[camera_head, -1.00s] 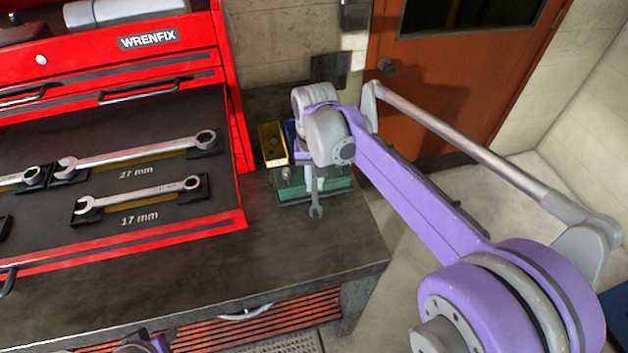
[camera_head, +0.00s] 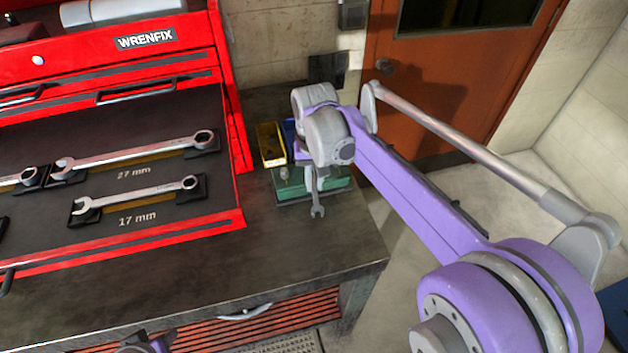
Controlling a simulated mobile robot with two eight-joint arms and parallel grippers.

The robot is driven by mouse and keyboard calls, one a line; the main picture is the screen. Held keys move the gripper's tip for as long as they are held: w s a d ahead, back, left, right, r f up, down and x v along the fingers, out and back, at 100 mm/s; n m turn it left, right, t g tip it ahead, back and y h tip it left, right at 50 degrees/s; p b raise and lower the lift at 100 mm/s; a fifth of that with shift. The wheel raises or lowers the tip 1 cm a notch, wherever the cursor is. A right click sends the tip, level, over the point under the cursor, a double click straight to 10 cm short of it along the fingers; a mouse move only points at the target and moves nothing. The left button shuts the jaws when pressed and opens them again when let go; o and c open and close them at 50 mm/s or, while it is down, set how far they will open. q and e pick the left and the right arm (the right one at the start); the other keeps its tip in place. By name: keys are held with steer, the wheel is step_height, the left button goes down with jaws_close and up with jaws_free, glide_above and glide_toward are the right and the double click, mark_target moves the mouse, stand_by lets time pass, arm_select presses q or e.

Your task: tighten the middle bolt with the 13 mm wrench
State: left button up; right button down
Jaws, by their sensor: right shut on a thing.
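My right gripper (camera_head: 312,172) is shut on a small wrench (camera_head: 318,203) that hangs with its open end down, above the bench and in front of a green base (camera_head: 335,184). The gripper is partly hidden by my own wrist. The green base has a small bolt-like tip (camera_head: 284,172) at its left. The middle bolt cannot be made out behind the arm. The wrench's size marking is too small to read. Part of my left arm shows at the bottom edge, but its gripper's fingers are not visible.
The red tool chest (camera_head: 243,150) has an open drawer with a 27 mm wrench (camera_head: 140,151) and a 17 mm wrench (camera_head: 140,195). A yellow bin (camera_head: 270,145) stands behind the green base, beside a blue one (camera_head: 289,135). The bench (camera_head: 300,245) is clear in front.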

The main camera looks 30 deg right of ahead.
arm_select(q)
steer(key=shift+w+r, duration=0.1)
arm_select(e)
steer(key=shift+r, duration=0.1)
stand_by(0.3)
steer(key=shift+a+f+m, duration=0.2)
steer(key=shift+m, duration=0.1)
steer(key=shift+w+r, duration=0.1)
steer(key=shift+w, duration=0.05)
stand_by(0.5)
steer(key=shift+s+d, duration=0.15)
steer(key=shift+s, duration=0.05)
steer(key=shift+w, duration=0.1)
stand_by(0.7)
arm_select(q)
steer(key=shift+w+r+p, duration=0.2)
steer(key=shift+r+p, duration=0.25)
steer(key=shift+r, duration=0.1)
arm_select(e)
steer(key=shift+r, duration=0.8)
steer(key=shift+r, duration=0.45)
steer(key=shift+r+p, duration=0.5)
steer(key=shift+r, duration=0.05)
arm_select(q)
steer(key=shift+w+r, duration=0.4)
steer(key=shift+r, duration=0.3)
